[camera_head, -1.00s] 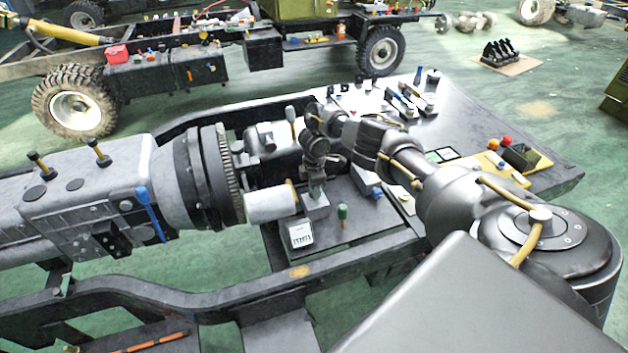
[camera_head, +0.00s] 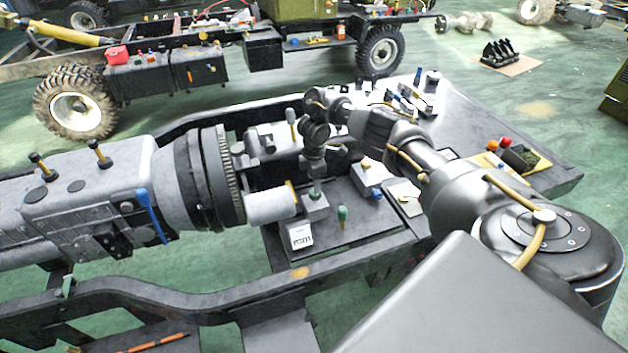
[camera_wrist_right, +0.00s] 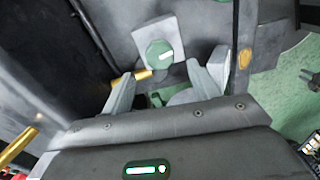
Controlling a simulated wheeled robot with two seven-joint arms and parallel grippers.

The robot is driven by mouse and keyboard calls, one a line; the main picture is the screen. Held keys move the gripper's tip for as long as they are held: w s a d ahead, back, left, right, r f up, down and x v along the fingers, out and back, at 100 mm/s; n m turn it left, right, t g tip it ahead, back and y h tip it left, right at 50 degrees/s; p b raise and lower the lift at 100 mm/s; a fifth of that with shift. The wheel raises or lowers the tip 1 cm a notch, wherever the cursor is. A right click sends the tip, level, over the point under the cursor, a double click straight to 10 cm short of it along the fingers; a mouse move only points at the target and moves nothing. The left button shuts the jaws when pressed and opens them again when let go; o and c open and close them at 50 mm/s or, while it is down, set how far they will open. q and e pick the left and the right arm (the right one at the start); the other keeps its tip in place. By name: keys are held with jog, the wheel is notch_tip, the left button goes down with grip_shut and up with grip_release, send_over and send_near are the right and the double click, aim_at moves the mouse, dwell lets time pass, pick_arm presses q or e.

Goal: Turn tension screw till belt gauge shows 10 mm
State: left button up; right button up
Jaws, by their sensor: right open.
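The tension screw appears to be the green knob (camera_wrist_right: 158,53) with a white mark on a grey block (camera_wrist_right: 180,28). The mark points right and slightly up in the wrist view. In the head view the block (camera_head: 314,208) shows below my right gripper (camera_head: 316,180). My left gripper is out of view.
A white roller (camera_head: 271,205) stands left of the block, beside a large grey drive unit (camera_head: 100,200). A green-topped brass post (camera_head: 342,214) and a box with a blue knob (camera_head: 373,178) stand to the right. Small parts crowd the grey bench behind.

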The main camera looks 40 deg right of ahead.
notch_tip(320, 180, up, 6)
jog(key=p, duration=0.3)
jog(key=shift+f, duration=0.15)
dwell(0.3)
